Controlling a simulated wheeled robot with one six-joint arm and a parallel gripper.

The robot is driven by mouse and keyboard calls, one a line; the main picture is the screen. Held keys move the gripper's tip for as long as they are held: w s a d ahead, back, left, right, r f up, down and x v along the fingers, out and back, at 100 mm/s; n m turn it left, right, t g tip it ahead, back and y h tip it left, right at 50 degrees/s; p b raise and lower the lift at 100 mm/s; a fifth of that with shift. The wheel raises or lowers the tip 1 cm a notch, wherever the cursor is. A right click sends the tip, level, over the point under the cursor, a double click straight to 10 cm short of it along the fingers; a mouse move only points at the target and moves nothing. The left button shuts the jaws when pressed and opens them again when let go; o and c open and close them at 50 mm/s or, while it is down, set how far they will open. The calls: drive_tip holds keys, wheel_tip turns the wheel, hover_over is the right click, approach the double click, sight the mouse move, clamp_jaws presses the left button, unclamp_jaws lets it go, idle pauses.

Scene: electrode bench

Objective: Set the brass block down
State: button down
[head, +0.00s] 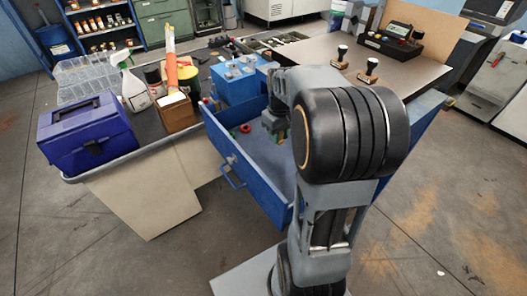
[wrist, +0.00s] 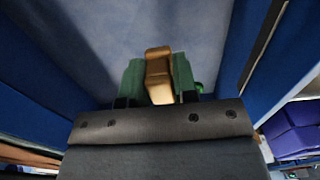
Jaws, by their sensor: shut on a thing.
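The brass block (wrist: 158,60) is a gold-coloured piece gripped between the green finger pads of my gripper (wrist: 158,80) in the wrist view. My gripper is shut on it. In the head view my gripper (head: 274,125) is over the open blue drawer (head: 226,150), near its right side, partly covered by my arm. The block cannot be made out there. The drawer's grey floor (wrist: 150,22) lies beyond the block in the wrist view. I cannot tell whether the block touches it.
A red ring (head: 245,128) lies in the drawer. A blue box with knobs (head: 235,85) stands at the drawer's far end. The bench to the left holds a purple case (head: 88,130), a spray bottle (head: 133,88) and a wooden box (head: 176,112). Stamps (head: 368,72) stand on the right top.

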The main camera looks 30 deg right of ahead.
drive_tip(key=w+a+f, duration=0.2)
drive_tip(key=w+f, duration=0.1)
drive_tip(key=w, duration=0.4)
hover_over(253, 150)
drive_tip(key=f, duration=0.4)
drive_tip(key=shift+s+d+f, duration=0.15)
drive_tip(key=shift+s+f, duration=0.25)
drive_tip(key=shift+w+f, duration=0.35)
drive_tip(key=shift+f, duration=0.15)
drive_tip(key=shift+w+f+b, duration=0.1)
drive_tip(key=shift+f+b, duration=0.2)
drive_tip(key=shift+f, duration=1.3)
drive_tip(key=shift+f, duration=0.1)
drive_tip(key=shift+f, duration=0.1)
drive_tip(key=c, duration=0.9)
unclamp_jaws()
